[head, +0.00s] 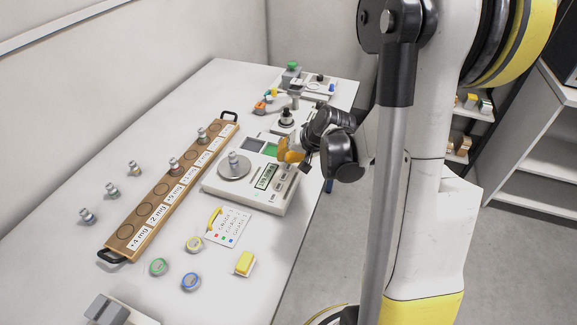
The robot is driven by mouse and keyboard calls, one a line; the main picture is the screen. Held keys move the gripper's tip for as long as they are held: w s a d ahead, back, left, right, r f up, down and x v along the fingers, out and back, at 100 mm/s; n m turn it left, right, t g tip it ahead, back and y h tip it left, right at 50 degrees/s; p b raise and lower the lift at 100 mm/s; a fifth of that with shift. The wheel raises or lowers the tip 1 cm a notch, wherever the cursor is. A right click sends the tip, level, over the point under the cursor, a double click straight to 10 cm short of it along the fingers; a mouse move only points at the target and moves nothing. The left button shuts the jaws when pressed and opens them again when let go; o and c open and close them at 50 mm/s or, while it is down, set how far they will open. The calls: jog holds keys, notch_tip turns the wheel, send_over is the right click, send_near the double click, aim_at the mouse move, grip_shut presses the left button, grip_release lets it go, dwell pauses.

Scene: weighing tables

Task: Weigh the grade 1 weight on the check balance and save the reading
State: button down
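The check balance (282,199) is a pale box with a round metal pan and a lit green display (266,177). A small metal weight (233,158) stands upright on its pan; I cannot read a grade on it. My gripper (290,157), with yellow-orange fingertips, is at the right back part of the balance, close above its buttons and apart from the weight. I cannot tell whether it touches a button or whether its fingers are open. The display digits are too small to read surely.
A wooden rack (146,236) with mg labels holds 2 weights. Several loose weights (87,215) stand to its left. Green (158,267), blue (190,282) and yellow (194,244) ringed discs, a printed card (222,238) and a yellow block (245,263) lie in front. More equipment stands behind.

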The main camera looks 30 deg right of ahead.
jog(key=shift+r+p, duration=1.8)
jog(key=shift+r, duration=0.75)
jog(key=shift+f, duration=0.1)
jog(key=s+a+r+n+h, duration=0.1)
jog(key=s+a+r+n, duration=0.2)
jog(key=s+a+r, duration=0.3)
jog(key=s+a+r+n, duration=0.3)
jog(key=s+a+r, duration=0.4)
jog(key=s, duration=0.5)
jog(key=shift+s+a+h, duration=0.4)
jog(key=shift+a, duration=0.55)
